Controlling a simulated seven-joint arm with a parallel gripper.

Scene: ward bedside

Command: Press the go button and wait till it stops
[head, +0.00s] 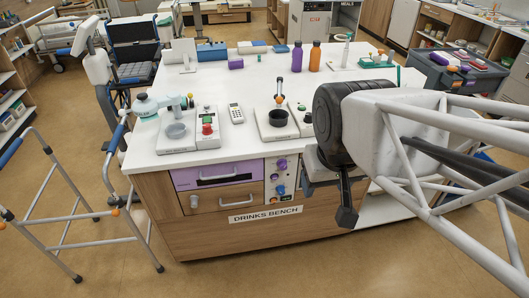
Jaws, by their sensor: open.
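On the drinks bench (258,72), a stand mixer (160,104) with a teal-and-white head stands over a small grey bowl (176,131) at the left. Its white control panel (208,140) carries a red knob (207,129) and a small green spot above it. To its right a second machine (262,122) holds a dark cup (278,118) and has its own panel, partly hidden by my arm. I cannot read which control is the go button. My gripper (346,216) is open, hanging in front of the bench's front edge, right of both machines and touching neither.
A white handset (236,113) lies between the machines. Purple (296,56) and orange (314,56) bottles stand farther back. A walking frame (80,205) stands left. Floor in front is clear.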

